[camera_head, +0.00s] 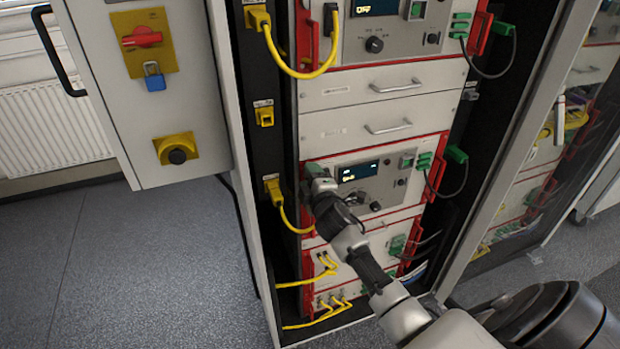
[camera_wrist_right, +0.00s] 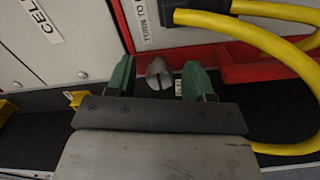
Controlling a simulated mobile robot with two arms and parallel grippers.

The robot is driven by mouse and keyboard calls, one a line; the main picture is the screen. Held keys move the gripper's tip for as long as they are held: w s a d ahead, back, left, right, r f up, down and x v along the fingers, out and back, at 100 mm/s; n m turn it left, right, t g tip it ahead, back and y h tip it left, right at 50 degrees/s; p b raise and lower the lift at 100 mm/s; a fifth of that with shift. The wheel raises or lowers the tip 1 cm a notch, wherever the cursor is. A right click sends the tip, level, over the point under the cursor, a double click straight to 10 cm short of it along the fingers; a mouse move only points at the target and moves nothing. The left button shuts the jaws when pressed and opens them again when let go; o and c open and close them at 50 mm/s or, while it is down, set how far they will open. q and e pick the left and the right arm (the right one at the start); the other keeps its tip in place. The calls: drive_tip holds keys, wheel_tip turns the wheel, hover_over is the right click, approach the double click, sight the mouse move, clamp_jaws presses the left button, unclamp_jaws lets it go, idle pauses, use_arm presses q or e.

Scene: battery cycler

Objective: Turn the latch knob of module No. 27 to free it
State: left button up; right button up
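My right gripper (camera_head: 316,178) reaches the left edge of a red-framed module (camera_head: 345,155) with a lit display in the cabinet. No number 27 is readable in either view. In the right wrist view a small grey slotted knob (camera_wrist_right: 159,75) sits between the green fingertips of my right gripper (camera_wrist_right: 159,82). The fingers are open, with a visible gap on each side of the knob. A label beginning "TURN TO" (camera_wrist_right: 145,20) is beside the knob. In the head view the knob is hidden behind the gripper. My left gripper is not in view.
Yellow cables (camera_head: 290,220) hang left of the module, and one yellow cable (camera_wrist_right: 265,45) loops close beside the right gripper. An open cabinet door (camera_head: 150,95) with a red switch stands left. Grey floor is clear at lower left.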

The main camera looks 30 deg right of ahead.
drive_tip(key=b+v, duration=0.1)
drive_tip(key=v, duration=0.9)
drive_tip(key=shift+s+b, duration=0.35)
drive_tip(key=shift+s, duration=0.05)
drive_tip(key=shift+f, duration=0.15)
